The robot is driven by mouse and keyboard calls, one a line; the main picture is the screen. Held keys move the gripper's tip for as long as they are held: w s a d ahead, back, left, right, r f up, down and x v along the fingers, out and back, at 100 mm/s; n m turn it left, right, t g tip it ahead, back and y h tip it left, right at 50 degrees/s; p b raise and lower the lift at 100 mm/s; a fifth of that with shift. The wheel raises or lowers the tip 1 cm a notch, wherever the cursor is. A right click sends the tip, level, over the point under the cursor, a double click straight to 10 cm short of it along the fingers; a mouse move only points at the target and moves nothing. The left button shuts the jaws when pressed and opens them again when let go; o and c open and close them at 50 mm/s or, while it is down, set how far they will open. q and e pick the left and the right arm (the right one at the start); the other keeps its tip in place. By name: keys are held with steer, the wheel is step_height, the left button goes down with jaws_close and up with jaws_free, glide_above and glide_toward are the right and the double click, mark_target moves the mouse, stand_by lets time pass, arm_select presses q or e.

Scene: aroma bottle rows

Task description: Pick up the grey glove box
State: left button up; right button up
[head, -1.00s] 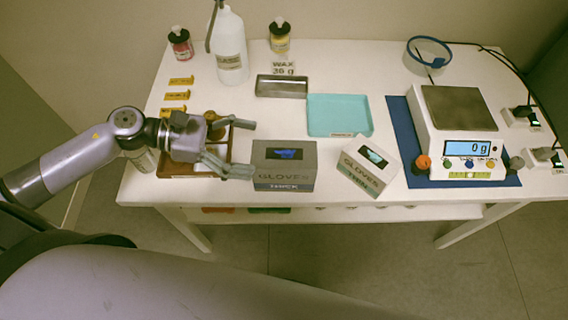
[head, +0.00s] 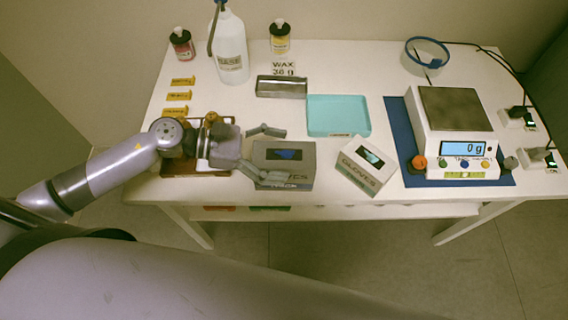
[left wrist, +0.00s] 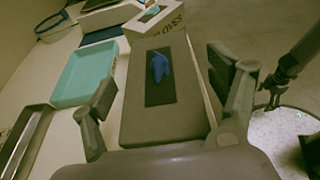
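The grey glove box (head: 288,169), with a dark slot and blue glove on top, stands near the table's front edge. My left gripper (head: 273,156) reaches it from the left. Its fingers are open, one past the box's back side and one over its front side. In the left wrist view the grey box (left wrist: 150,118) lies between the spread fingers (left wrist: 163,85), with gaps visible on both sides. My lower finger hides part of the box's front lettering.
A white-topped glove box (head: 367,166) stands close right of the grey one. A teal tray (head: 338,116) and metal tin (head: 281,87) lie behind. A scale (head: 452,130) is at right. A brown tray (head: 186,168) is under my left arm.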

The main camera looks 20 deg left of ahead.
arm_select(q)
steer(key=shift+r, duration=0.1)
jaws_close()
stand_by(0.8)
